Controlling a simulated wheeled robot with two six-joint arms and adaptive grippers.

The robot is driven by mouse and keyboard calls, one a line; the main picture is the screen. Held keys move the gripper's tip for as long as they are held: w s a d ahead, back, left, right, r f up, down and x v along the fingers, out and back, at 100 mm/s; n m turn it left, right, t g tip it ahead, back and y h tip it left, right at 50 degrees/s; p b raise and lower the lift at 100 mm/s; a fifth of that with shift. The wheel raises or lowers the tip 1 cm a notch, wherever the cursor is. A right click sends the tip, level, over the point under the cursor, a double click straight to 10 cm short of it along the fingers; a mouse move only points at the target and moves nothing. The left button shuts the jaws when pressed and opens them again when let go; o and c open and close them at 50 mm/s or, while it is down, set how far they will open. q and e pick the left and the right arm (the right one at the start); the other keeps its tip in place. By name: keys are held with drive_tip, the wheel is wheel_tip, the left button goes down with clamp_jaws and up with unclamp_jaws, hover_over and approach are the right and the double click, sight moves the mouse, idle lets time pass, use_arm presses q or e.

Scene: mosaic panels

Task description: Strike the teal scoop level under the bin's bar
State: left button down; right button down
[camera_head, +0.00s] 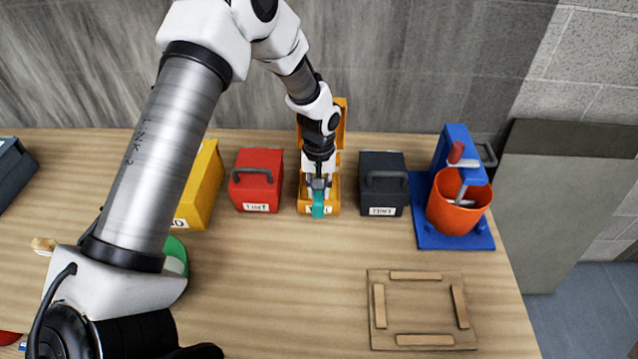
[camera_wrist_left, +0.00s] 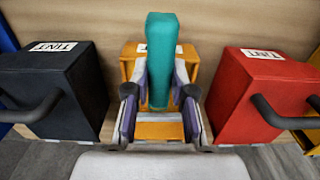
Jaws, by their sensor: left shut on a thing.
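The teal scoop (camera_head: 318,207) is at the front of an orange-yellow bin (camera_head: 304,204) with its lid raised behind it. My left gripper (camera_head: 318,183) reaches down over this bin and is shut on the scoop. In the left wrist view the scoop's teal block-like part (camera_wrist_left: 161,62) stands out between the two fingers (camera_wrist_left: 158,102), with the bin's orange wall (camera_wrist_left: 188,62) behind it. The scoop's bowl, its contents and the bin's bar cannot be made out; my gripper hides much of the bin's inside. My right gripper is not in view.
A red tint box (camera_head: 257,190) and a dark tint box (camera_head: 383,191), both handled, closely flank the bin. A yellow bin (camera_head: 203,185) stands further left. An orange bucket (camera_head: 452,214) on a blue stand (camera_head: 425,235) is at right. A wooden frame panel (camera_head: 425,312) lies front right; the table's middle is clear.

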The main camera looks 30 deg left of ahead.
use_arm(q)
drive_tip(key=shift+r+p, duration=1.45)
drive_tip(key=shift+r, duration=0.55)
